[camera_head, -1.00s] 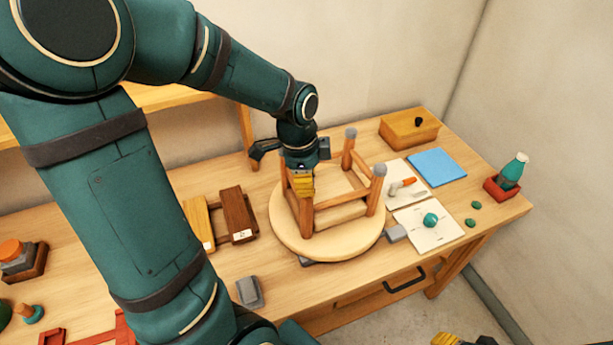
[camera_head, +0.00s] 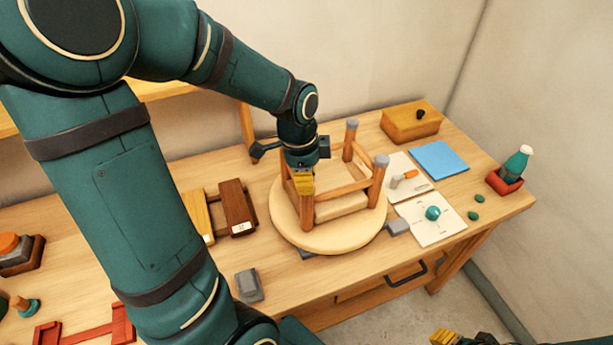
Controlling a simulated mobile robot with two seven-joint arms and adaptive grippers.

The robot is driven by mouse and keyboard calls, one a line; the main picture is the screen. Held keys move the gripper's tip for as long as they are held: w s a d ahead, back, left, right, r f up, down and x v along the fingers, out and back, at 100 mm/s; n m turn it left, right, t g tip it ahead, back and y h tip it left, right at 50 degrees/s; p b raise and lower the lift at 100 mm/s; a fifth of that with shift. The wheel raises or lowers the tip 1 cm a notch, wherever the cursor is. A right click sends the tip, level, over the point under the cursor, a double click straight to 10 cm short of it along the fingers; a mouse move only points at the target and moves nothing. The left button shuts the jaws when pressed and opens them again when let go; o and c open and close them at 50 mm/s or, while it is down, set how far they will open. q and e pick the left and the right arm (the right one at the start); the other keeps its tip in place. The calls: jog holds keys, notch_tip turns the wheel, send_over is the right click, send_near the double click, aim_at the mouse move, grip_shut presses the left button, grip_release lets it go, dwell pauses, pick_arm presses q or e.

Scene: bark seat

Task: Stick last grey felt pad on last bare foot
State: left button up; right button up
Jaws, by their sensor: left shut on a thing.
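Grey pads cap the back leg (camera_head: 351,124) and the right leg (camera_head: 382,160). My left gripper (camera_head: 303,184), with yellow fingertips, points down at the top of the near left leg (camera_head: 306,213). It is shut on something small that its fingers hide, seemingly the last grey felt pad. I cannot tell whether the pad touches the foot. The far left leg is mostly hidden behind the gripper. My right gripper (camera_head: 446,338) is only partly in view at the bottom edge.
A brown block (camera_head: 237,207) lies left of the seat, and a grey block (camera_head: 249,285) in front. To the right are white sheets (camera_head: 445,230), a blue square (camera_head: 439,160), a wooden box (camera_head: 410,122) and a green bottle (camera_head: 516,165) in a red holder.

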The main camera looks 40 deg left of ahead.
pick_arm(q)
jog(key=shift+f, duration=0.3)
jog(key=o, duration=1.2)
jog(key=shift+c, duration=0.2)
jog(key=shift+r+p, duration=2.5)
jog(key=shift+r, duration=1.05)
